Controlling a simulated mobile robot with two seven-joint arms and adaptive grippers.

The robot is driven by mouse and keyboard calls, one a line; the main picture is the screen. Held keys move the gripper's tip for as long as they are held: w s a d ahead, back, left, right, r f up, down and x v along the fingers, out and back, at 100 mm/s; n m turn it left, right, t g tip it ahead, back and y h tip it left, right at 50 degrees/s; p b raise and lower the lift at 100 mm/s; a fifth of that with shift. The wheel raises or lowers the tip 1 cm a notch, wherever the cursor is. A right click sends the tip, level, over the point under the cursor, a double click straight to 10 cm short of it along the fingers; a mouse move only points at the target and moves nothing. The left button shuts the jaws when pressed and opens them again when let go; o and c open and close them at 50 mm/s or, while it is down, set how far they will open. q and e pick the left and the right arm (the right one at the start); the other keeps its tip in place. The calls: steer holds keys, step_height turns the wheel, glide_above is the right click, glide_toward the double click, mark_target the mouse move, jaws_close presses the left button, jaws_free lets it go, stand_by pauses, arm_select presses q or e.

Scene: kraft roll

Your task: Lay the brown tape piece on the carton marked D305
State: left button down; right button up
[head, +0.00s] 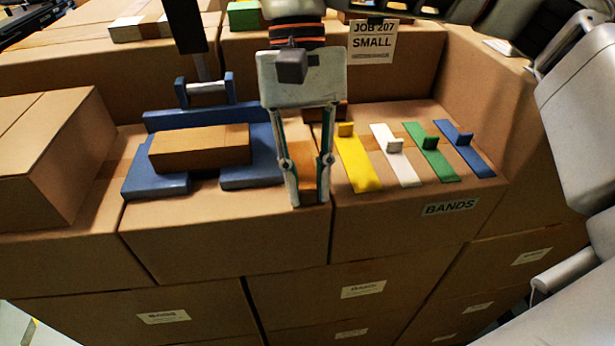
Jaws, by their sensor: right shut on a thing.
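My right gripper (308,190) is in the middle of the head view, pointing down, with its fingers close around the brown tape piece (308,172). The tape piece is partly hidden by the fingers and palm. I cannot tell whether it still touches the box top below. A small brown carton (200,149) lies flat in a blue cradle (155,184) to the left of the gripper. No D305 mark is readable on it from here.
Yellow (356,170), white (397,160), green (434,160) and blue (468,152) bands with raised tabs lie to the right, above a BANDS label (450,207). A dark post with a blue-framed roller (207,88) stands behind the cradle. A larger box (45,150) stands left.

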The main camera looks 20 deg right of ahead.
steer(key=o, duration=0.8)
